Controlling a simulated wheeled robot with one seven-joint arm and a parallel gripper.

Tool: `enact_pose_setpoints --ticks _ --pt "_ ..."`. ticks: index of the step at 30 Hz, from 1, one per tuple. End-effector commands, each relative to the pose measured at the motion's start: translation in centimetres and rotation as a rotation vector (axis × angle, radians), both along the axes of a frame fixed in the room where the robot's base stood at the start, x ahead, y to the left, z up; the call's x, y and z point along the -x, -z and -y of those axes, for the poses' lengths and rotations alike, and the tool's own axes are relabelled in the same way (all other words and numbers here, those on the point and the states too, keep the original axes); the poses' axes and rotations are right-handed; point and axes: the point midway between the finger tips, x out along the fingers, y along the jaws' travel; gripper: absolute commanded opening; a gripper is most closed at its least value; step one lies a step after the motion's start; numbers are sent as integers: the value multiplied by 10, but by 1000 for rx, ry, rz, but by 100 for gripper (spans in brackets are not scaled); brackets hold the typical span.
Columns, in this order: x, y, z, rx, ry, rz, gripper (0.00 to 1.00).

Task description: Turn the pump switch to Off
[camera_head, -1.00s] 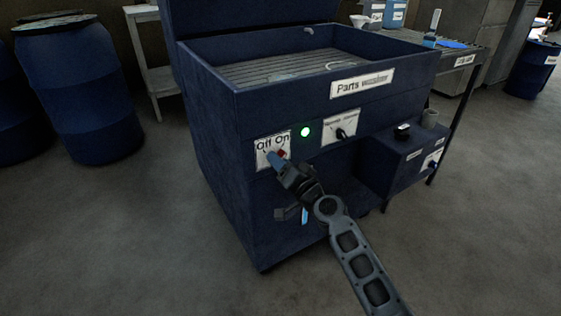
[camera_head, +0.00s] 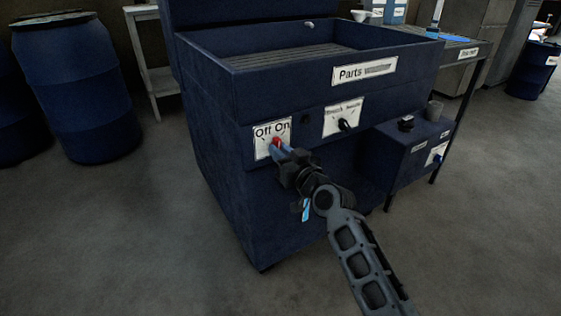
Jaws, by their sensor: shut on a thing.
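The pump switch is a red knob (camera_head: 276,141) on a white plate (camera_head: 262,148) marked "Off On", on the front of the blue parts washer (camera_head: 300,195). My gripper (camera_head: 279,149) is at the plate, with its fingers shut on the red knob. The fingers hide much of the knob, so its exact pointing is hard to tell.
A second black knob (camera_head: 344,125) sits on a white plate further right. A blue side box (camera_head: 408,155) juts out at the right. Blue drums (camera_head: 75,90) stand at the left. Floor in front is clear.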

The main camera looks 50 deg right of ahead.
Motion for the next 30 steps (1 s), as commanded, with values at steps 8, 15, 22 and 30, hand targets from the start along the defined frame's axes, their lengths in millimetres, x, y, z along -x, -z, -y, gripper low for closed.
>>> enact_pose_setpoints --ticks 8,15,22,30 --pt "0 10 -1 364 0 -107 8" --pt "-1 9 -2 669 1 -195 8" --pt "-1 4 -3 838 0 -247 8" --pt "-1 2 -3 839 -1 -247 27"
